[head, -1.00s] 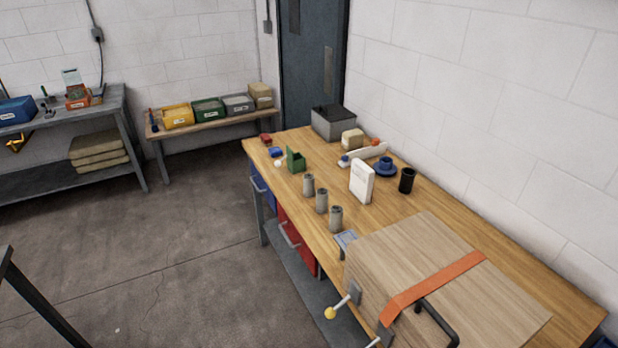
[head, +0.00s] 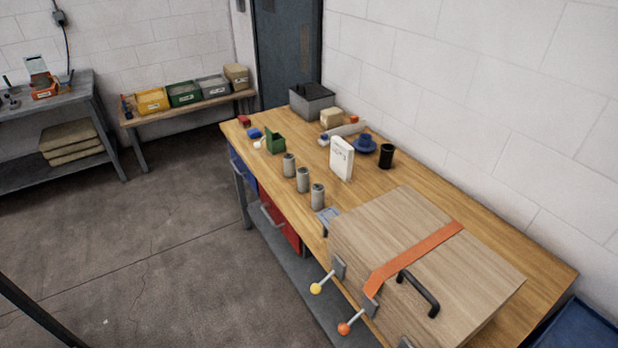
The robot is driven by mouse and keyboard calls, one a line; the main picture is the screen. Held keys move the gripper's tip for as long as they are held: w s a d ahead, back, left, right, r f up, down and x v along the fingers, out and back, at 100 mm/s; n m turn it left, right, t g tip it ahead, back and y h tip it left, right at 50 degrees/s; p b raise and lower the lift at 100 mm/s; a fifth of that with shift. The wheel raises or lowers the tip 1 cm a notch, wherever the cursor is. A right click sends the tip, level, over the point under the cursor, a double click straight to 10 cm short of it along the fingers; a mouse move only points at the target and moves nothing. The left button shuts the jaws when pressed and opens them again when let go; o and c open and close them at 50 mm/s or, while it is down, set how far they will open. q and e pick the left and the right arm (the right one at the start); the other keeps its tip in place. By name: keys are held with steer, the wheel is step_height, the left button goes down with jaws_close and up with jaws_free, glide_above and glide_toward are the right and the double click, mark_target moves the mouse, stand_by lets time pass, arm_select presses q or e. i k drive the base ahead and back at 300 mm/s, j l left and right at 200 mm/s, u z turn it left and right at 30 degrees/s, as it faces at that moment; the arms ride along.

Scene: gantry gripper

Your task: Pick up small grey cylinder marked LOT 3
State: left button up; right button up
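Three small grey cylinders stand upright in a row near the front edge of the wooden workbench (head: 440,195). The far one (head: 289,165), the middle one (head: 303,180) and the near one (head: 318,197) look alike. I cannot read any LOT mark on them, so I cannot tell which is LOT 3. A white upright card or block (head: 341,158) with dark lettering, too small to read surely, stands just behind them. Neither of my grippers is in view.
A large wooden box (head: 400,235) with an orange strap fills the bench's near end. Behind the cylinders are a black cup (head: 386,156), a blue round part (head: 364,146) and a grey bin (head: 312,101). A green holder (head: 276,143) stands left. Floor in front is clear.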

mark_target(303, 173)
steer(key=i+j+z, duration=0.1)
steer(key=z, duration=0.3)
steer(key=j+z, duration=0.15)
steer(key=z, duration=0.25)
steer(key=i+j+z, duration=0.15)
steer(key=z, duration=0.3)
steer(key=j+z, duration=0.2)
steer(key=z, duration=0.2)
